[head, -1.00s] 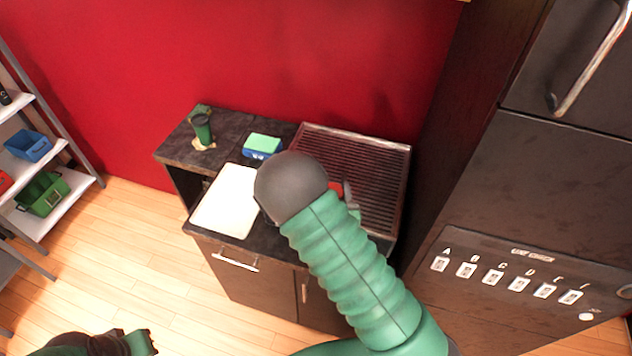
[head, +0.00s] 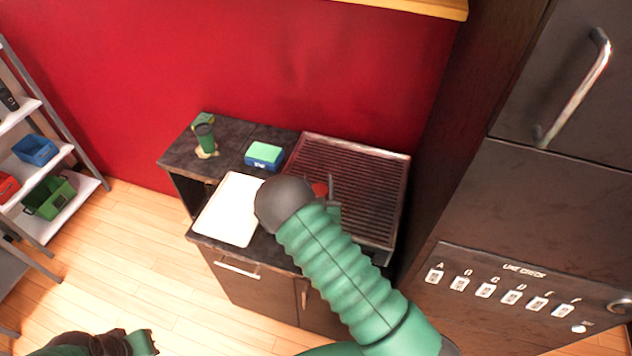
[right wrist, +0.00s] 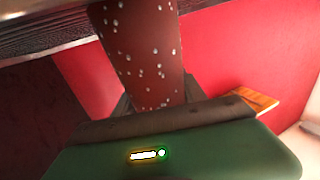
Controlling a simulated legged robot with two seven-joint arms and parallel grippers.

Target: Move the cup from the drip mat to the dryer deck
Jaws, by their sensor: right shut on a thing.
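A dark red cup with pale droplets (right wrist: 145,60) is between the fingers of my right gripper (right wrist: 150,112) in the right wrist view. In the head view a small red part of the cup (head: 320,189) shows beside my right gripper (head: 332,200), which my forearm mostly hides. The ribbed dryer deck (head: 372,165) lies behind and right of them; I cannot tell whether the cup touches it. The white mat (head: 228,212), apparently the drip mat, looks bare where visible. My left gripper (head: 146,342) is low at the left, its jaw opening unclear.
A tall dark cabinet (head: 530,210) borders the right side. A shelf with bins (head: 48,198) is far left.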

